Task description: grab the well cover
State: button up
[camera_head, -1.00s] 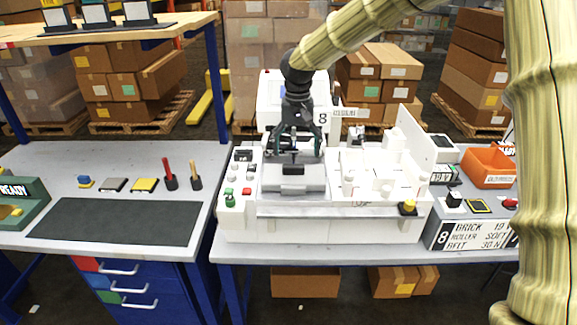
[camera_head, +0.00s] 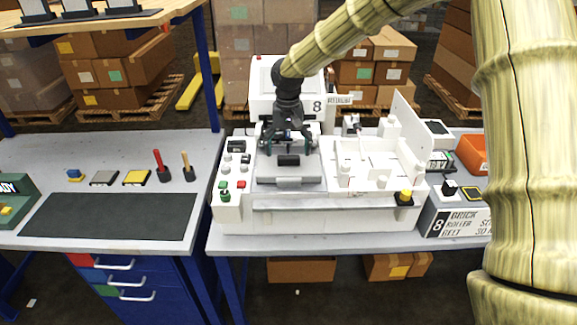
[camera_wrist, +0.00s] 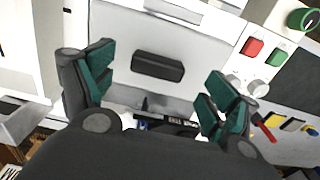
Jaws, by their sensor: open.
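The well cover (camera_head: 289,181) is a grey panel with a dark block handle (camera_head: 289,160), set in the left part of the white plotter machine. In the wrist view the cover (camera_wrist: 122,87) lies below the fingers, and its dark handle (camera_wrist: 157,67) sits between and beyond them. My gripper (camera_head: 288,148) is over the cover's rear part, pointing down. In the wrist view my gripper (camera_wrist: 158,92) is open, its green-padded fingers wide apart on either side, with nothing between the pads. I cannot tell the exact height above the handle.
Left of the cover is a control panel with green (camera_head: 224,196) and red (camera_head: 241,184) buttons. A white upright plate (camera_head: 404,128) stands at the machine's right. A yellow-topped knob (camera_head: 405,196) is at the front right. The left table holds a dark mat (camera_head: 110,216) and small tools.

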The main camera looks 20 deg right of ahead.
aim_at(289, 157)
jog(key=f, duration=0.1)
jog(key=f+p, duration=0.1)
jog(key=f, duration=0.1)
jog(key=shift+w+d, duration=0.15)
jog(key=shift+w, duration=0.05)
jog(key=shift+f, duration=0.55)
jog(key=c, duration=1.2)
